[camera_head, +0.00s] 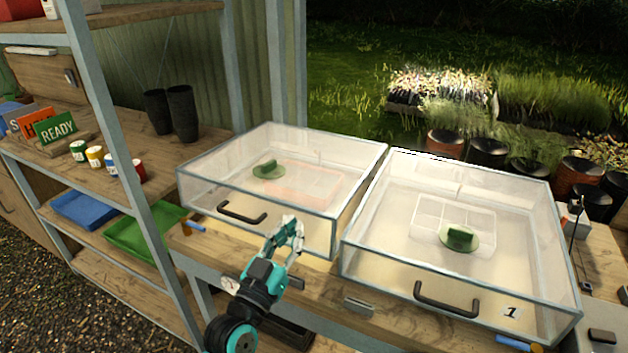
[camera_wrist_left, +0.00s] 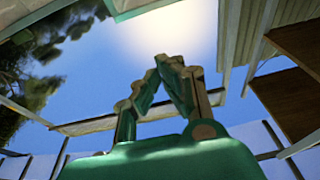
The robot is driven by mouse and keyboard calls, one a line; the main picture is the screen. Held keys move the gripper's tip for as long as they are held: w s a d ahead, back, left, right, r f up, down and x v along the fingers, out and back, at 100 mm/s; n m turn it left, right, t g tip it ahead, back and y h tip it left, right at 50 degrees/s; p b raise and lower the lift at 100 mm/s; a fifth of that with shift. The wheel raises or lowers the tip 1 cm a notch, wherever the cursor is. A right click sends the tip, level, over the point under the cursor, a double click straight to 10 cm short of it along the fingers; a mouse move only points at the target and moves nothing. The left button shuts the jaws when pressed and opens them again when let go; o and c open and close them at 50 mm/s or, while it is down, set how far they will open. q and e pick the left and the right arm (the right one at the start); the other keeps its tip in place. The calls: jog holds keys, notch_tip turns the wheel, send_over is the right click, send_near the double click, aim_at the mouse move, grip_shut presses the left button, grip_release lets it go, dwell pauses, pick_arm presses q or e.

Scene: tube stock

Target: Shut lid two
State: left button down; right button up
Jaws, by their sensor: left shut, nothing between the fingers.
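Two clear boxes with grey edges, dark front handles and green round knobs stand side by side on the wooden bench.
A shelf rack at the left holds dark pots (camera_head: 181,113), small paint tins, a green "READY" sign (camera_head: 58,140), a blue tray (camera_head: 85,210) and a green tray (camera_head: 130,235). Pots of plants stand behind the boxes. A narrow bench strip is free in front.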

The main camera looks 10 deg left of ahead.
pick_arm(q)
jog(key=p+x, duration=0.2)
jog(key=x, duration=0.9)
jog(key=f, duration=0.2)
jog(key=s+f, duration=0.1)
jog(key=f, duration=0.1)
jog(key=shift+a+f, duration=0.2)
jog(key=shift+f, duration=0.05)
pick_arm(e)
jog(key=shift+s+d+r, duration=0.1)
jog(key=shift+s+r, duration=0.2)
jog(key=shift+r, duration=0.25)
jog(key=shift+s+d+r, duration=0.1)
jog(key=shift+s+r, duration=0.15)
jog(key=shift+r, duration=0.3)
